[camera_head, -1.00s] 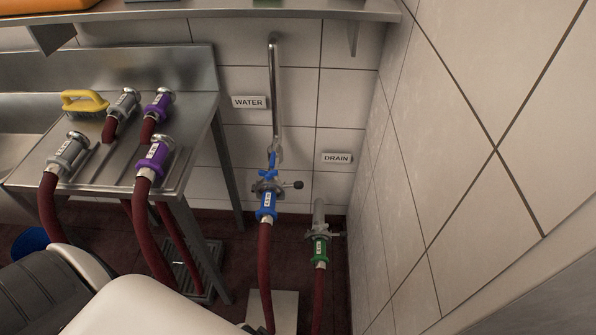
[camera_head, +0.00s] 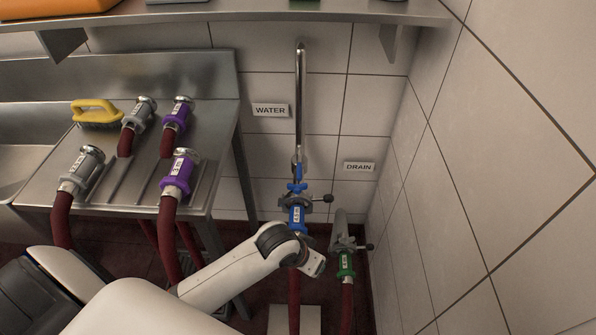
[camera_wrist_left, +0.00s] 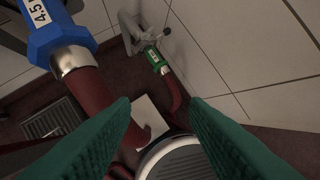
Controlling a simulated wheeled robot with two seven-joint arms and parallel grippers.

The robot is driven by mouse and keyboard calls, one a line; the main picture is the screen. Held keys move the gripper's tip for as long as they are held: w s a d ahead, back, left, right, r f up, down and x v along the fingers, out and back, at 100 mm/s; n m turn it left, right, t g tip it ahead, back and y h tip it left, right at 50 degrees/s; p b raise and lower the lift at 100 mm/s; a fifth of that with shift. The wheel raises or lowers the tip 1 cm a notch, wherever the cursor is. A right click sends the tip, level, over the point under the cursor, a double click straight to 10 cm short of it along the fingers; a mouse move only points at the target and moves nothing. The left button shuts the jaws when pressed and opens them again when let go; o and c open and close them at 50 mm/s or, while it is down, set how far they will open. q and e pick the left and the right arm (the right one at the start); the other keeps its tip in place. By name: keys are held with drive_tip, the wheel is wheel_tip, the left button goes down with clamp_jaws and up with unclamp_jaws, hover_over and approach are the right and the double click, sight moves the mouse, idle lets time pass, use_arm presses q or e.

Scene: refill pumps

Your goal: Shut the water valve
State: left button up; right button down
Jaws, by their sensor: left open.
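The water pipe (camera_head: 300,105) runs down the wall beside the WATER label (camera_head: 270,110). At its lower end is the blue valve handle (camera_head: 297,187). Below it a coupling with a black-knobbed lever (camera_head: 322,199) joins a blue hose end (camera_head: 297,217). My left arm reaches in just below this hose end; its gripper is hidden in the head view. In the left wrist view my left gripper (camera_wrist_left: 158,115) is open and empty, its green fingers spread wide. The blue hose end (camera_wrist_left: 58,32) shows at the upper left there, apart from the fingers. My right gripper is not in view.
The drain pipe with a green hose end (camera_head: 346,265) stands right of the water hose, near the side wall. A metal table (camera_head: 130,190) at left carries grey and purple hose ends and a yellow brush (camera_head: 97,112). A shelf (camera_head: 230,14) runs overhead.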

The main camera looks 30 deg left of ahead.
use_arm(q)
drive_tip(key=w+a+r, duration=0.1)
drive_tip(key=w+r, duration=0.1)
drive_tip(key=w, duration=0.4)
drive_tip(key=n+y, duration=0.2)
drive_tip(key=n, duration=0.5)
approach(299, 172)
drive_tip(key=shift+t, duration=0.3)
drive_tip(key=x, duration=0.4)
drive_tip(key=b+x, duration=0.1)
drive_tip(key=x, duration=0.4)
drive_tip(key=shift+s+f+b, duration=0.15)
drive_tip(key=shift+s+b, duration=0.1)
drive_tip(key=shift+b, duration=0.05)
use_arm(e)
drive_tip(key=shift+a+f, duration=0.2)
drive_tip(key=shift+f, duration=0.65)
use_arm(q)
drive_tip(key=shift+c, duration=0.4)
clamp_jaws()
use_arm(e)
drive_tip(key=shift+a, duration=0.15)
